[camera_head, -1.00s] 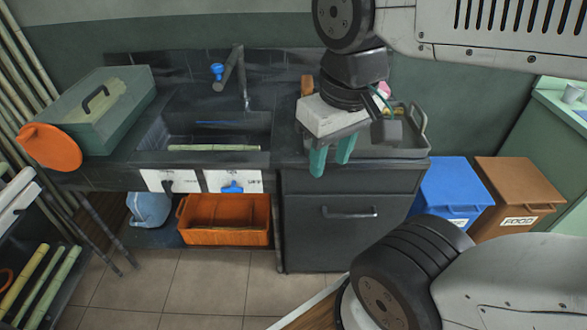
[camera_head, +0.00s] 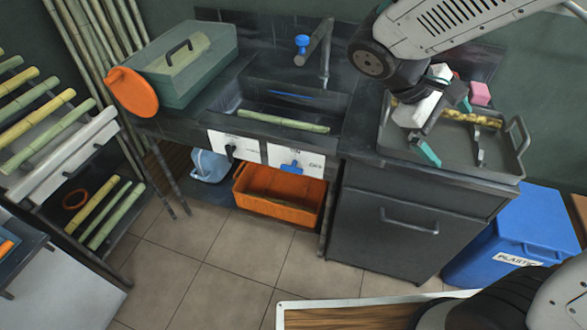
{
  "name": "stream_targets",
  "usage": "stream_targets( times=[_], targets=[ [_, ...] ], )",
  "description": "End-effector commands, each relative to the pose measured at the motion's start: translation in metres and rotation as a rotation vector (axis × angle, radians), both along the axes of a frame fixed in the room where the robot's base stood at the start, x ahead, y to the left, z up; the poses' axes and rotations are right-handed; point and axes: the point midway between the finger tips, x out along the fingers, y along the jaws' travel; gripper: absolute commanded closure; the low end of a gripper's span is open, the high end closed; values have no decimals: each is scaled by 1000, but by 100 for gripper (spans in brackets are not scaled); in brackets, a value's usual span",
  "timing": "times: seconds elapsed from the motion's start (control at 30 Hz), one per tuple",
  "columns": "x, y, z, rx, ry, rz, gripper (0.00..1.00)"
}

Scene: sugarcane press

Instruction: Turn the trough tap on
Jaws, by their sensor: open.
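A dark tap (camera_head: 312,46) with a blue knob (camera_head: 302,43) stands at the back of the dark sink trough (camera_head: 228,100). Its thin spout (camera_head: 325,66) hangs over the basin; I cannot tell whether water flows. A white panel (camera_head: 312,161) on the trough's front carries a blue lever (camera_head: 291,167) and small lettering, hard to read. My gripper (camera_head: 447,128) is open, with teal fingertips. It is over the counter right of the trough, apart from the tap and the lever. I see nothing held in it; the arm partly hides it.
A cane piece (camera_head: 283,121) lies across the basin. A green box (camera_head: 190,70) and orange disc (camera_head: 131,92) are left. An orange crate (camera_head: 278,205) is under the trough. Tiled floor in front is clear.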

Motion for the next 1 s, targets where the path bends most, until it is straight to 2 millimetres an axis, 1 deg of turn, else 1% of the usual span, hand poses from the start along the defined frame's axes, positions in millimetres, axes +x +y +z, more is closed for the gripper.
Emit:
stream_targets(
  times=[0.03, 0.1, 0.17, 0.2, 0.27, 0.3, 0.37, 0.4, 0.47, 0.5, 0.57, 0.6, 0.63, 0.67, 0.7, 0.8, 0.9, 1.0],
  targets=[
    [18, 9, -12, -70, 45, 75, 0],
    [41, 20, -24, -167, 89, 176, 0],
    [61, 32, -37, -250, 123, 267, 0],
    [74, 41, -46, -303, 143, 327, 0],
    [92, 58, -62, -385, 172, 423, 0],
    [104, 70, -74, -436, 189, 487, 0],
    [120, 90, -92, -515, 211, 585, 0],
    [129, 104, -107, -566, 225, 653, 0],
    [141, 127, -129, -640, 242, 756, 0],
    [148, 143, -145, -690, 251, 825, 0],
    [155, 167, -172, -760, 263, 932, 0],
    [158, 184, -190, -806, 268, 1003, 0],
    [159, 196, -204, -839, 273, 1056, 0],
    [160, 208, -217, -870, 275, 1107, 0],
    [160, 223, -235, -908, 276, 1173, 0],
    [154, 255, -276, -989, 275, 1318, 0],
    [147, 277, -309, -1043, 272, 1429, 0],
    [140, 291, -329, -1078, 268, 1500, 0]
  ],
)
